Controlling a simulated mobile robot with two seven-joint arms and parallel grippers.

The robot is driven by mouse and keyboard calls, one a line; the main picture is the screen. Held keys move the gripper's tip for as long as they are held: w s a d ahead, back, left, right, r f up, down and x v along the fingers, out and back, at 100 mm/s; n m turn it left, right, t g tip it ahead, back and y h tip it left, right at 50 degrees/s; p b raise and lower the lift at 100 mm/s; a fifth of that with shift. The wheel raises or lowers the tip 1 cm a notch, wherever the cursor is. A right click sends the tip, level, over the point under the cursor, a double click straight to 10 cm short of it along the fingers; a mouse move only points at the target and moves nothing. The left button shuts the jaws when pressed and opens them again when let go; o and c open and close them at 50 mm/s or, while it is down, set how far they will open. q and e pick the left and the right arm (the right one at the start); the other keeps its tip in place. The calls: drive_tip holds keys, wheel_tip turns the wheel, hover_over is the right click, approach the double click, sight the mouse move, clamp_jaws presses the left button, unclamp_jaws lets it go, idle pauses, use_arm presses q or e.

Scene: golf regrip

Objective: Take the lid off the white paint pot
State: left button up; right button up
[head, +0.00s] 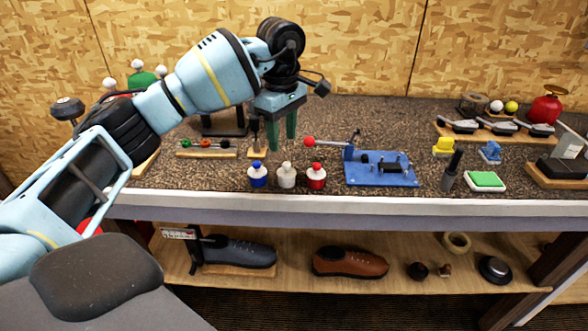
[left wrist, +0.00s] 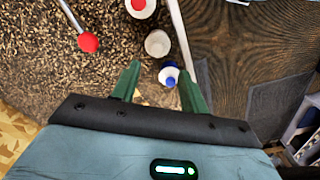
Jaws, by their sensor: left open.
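The white paint pot (head: 286,177) stands upright near the front edge of the bench, between a blue pot (head: 258,177) and a red pot (head: 316,178). Its pale lid is on. My left gripper (head: 281,145) is open and empty, fingers pointing down, above and behind the pots. In the left wrist view the white pot (left wrist: 157,43) lies just beyond the fingertips (left wrist: 159,69). The blue pot (left wrist: 169,75) shows between the fingers, and the red pot (left wrist: 141,7) is at the top edge. My right gripper is not in view.
A blue fixture plate (head: 380,170) with a red-knobbed lever (head: 310,142) stands right of the pots. A small rack (head: 207,149) is behind left. Golf clubs (head: 500,127) and a green pad (head: 485,180) are farther right. Shoes (head: 350,262) lie on the lower shelf.

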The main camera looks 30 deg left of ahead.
sight(287, 163)
use_arm(q)
drive_tip(key=shift+s+f, duration=0.1)
drive_tip(key=shift+f, duration=0.5)
drive_tip(key=shift+w+d+f+p, duration=0.15)
drive_tip(key=shift+w+f+p, duration=0.05)
drive_tip(key=shift+f, duration=1.45)
drive_tip(key=shift+w+d+f+p, duration=0.1)
drive_tip(key=shift+w+f+p, duration=0.05)
drive_tip(key=shift+f, duration=1.5)
clamp_jaws()
